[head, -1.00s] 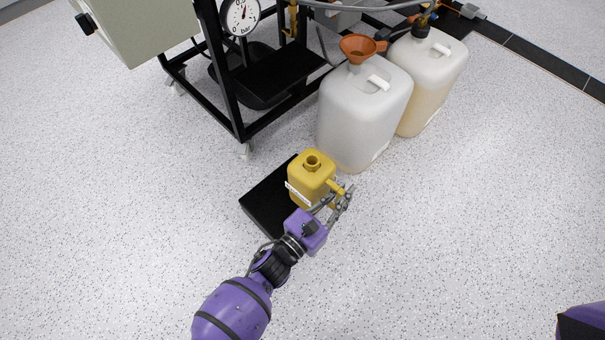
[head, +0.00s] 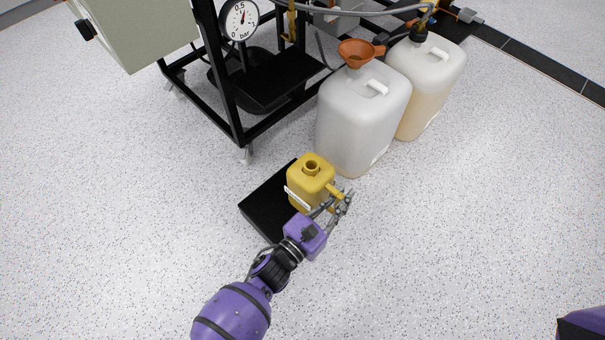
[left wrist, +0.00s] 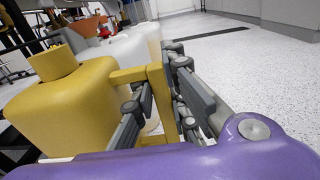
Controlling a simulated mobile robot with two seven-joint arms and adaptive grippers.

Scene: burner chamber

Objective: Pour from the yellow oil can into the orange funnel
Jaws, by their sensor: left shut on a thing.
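The yellow oil can (head: 310,183) is upright over the black mat (head: 259,207), with its open round neck on top. I cannot tell whether it touches the mat. My left gripper (head: 341,204) is shut on the can's handle at its right side. In the left wrist view the handle (left wrist: 159,90) sits between the fingers, with the can body (left wrist: 62,105) to the left. The orange funnel (head: 357,54) stands in the top of the nearer white canister (head: 350,118), behind and to the right of the can. My right gripper is out of view.
A second canister (head: 428,76) with pale yellow liquid stands behind the first. A black-framed rig (head: 229,100) with a pressure gauge (head: 239,20) and hoses stands at the back left. The speckled floor in front and to the right is clear.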

